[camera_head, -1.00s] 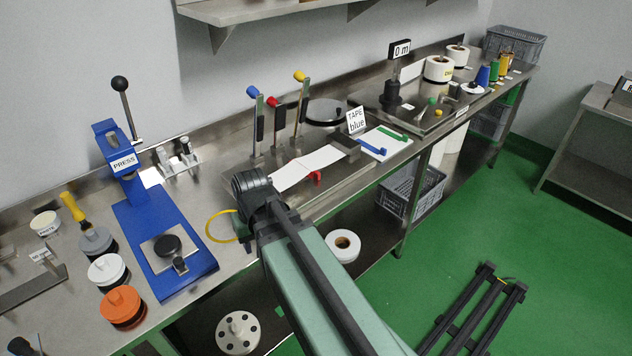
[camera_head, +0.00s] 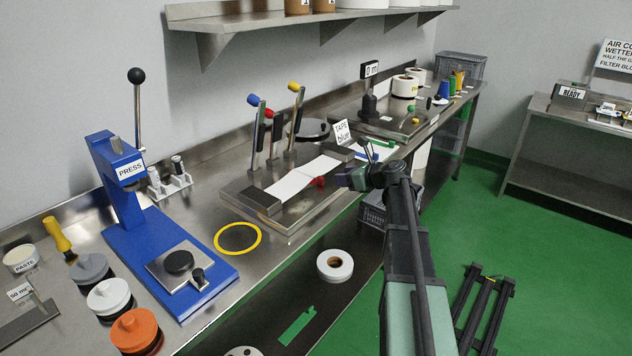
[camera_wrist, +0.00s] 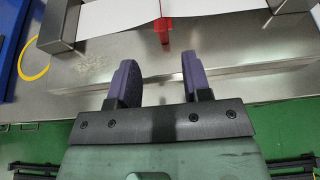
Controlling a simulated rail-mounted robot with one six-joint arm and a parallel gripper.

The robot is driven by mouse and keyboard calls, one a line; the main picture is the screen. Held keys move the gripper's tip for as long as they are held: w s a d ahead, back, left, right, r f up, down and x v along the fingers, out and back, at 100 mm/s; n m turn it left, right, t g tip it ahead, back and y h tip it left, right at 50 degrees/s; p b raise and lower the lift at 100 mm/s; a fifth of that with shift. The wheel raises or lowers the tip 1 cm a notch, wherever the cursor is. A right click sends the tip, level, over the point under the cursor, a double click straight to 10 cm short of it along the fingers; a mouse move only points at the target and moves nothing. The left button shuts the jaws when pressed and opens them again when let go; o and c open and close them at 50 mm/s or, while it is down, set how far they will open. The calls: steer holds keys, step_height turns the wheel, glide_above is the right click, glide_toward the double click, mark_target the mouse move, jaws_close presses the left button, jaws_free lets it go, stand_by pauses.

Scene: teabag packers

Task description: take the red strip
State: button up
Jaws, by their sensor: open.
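A red strip (camera_head: 318,182) with a bent tab sits at the front edge of the white paper band (camera_head: 295,182) on the steel fixture. In the wrist view the red strip (camera_wrist: 162,27) is at the top, its tab hanging over the fixture's edge. My gripper (camera_head: 345,179) is just to the right of the red strip in the head view. In the wrist view my gripper (camera_wrist: 160,75) is open and empty, with purple fingers. The red strip lies ahead of the gap between the fingers, apart from them.
Steel blocks (camera_head: 255,199) hold the paper's ends. Behind it stand levers with blue, red and yellow knobs (camera_head: 293,87). A "TAPE blue" sign (camera_head: 342,132) stands behind my gripper. A blue press (camera_head: 150,230) and a yellow ring (camera_head: 238,239) are to the left.

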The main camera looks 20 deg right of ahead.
mark_target(322, 177)
steer(key=b+x, duration=0.1)
steer(key=x, duration=0.4)
steer(key=shift+f+b, duration=0.1)
steer(key=shift+b, duration=0.2)
steer(key=b+x, duration=0.1)
steer(key=x, duration=0.1)
steer(key=b+x, duration=0.1)
steer(key=x, duration=0.1)
steer(key=shift+w+f, duration=0.3)
steer(key=shift+f, duration=0.05)
steer(key=shift+w+a, duration=0.15)
steer(key=shift+w, duration=0.05)
steer(key=shift+s+r, duration=0.1)
steer(key=shift+c, duration=0.2)
jaws_close()
